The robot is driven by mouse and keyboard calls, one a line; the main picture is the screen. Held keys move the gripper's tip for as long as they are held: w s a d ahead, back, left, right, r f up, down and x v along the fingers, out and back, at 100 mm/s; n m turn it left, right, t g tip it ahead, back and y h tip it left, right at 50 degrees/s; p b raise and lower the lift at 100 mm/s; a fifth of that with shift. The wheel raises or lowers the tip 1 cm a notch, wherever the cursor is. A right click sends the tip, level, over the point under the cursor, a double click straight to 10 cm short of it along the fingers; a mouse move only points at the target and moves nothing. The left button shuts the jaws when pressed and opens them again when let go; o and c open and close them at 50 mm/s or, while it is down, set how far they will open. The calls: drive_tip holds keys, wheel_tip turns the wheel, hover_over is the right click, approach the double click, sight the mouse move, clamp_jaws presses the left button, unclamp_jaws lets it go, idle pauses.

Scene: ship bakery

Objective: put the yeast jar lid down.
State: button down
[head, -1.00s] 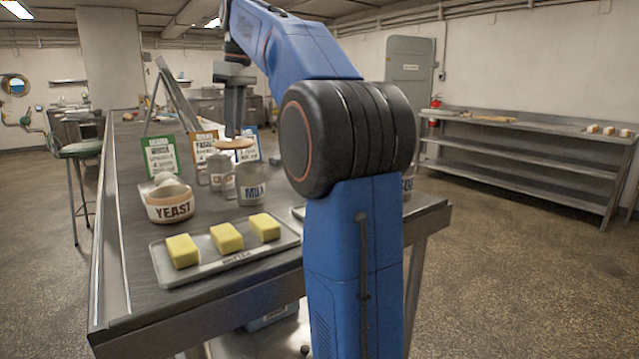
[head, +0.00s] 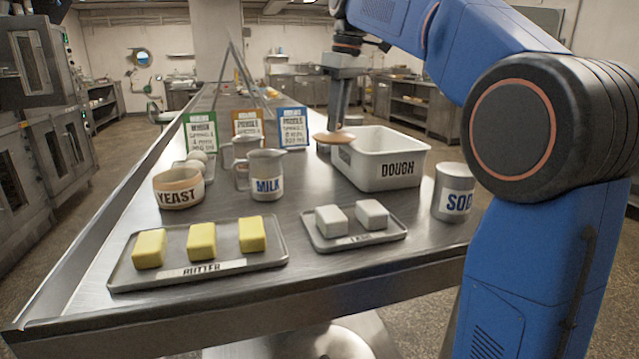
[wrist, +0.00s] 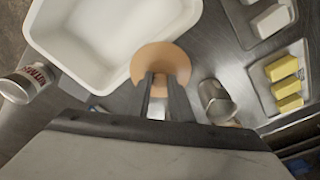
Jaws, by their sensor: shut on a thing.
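The yeast jar lid (head: 333,137) is a flat, round, tan disc. My gripper (head: 338,122) points down and is shut on it, holding it level above the table. In the wrist view the lid (wrist: 160,58) lies between my two fingers (wrist: 160,85) and overlaps the corner of the white tub. The yeast jar (head: 178,193), a low cream pot with a tan rim, stands at the left of the table, well apart from the lid. Its top has no lid on it.
The white dough tub (head: 385,178) stands close by the lid. The milk jug (head: 265,189) is left of it. The butter tray (head: 218,261), lard tray (head: 362,240) and soda can (head: 453,208) stand nearer. Sign cards (head: 247,122) stand behind. Bare table shows left of the jar.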

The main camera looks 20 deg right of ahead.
sight(317, 137)
drive_tip(key=shift+n, duration=0.3)
drive_tip(key=a, duration=0.2)
drive_tip(key=a+f, duration=0.1)
drive_tip(key=a, duration=0.1)
drive_tip(key=shift+s, duration=0.1)
drive_tip(key=shift+a+f, duration=0.15)
drive_tip(key=shift+a, duration=0.05)
drive_tip(key=shift+a+f, duration=0.1)
drive_tip(key=shift+f, duration=4.7)
drive_tip(key=shift+f, duration=0.1)
drive_tip(key=c, duration=1.6)
unclamp_jaws()
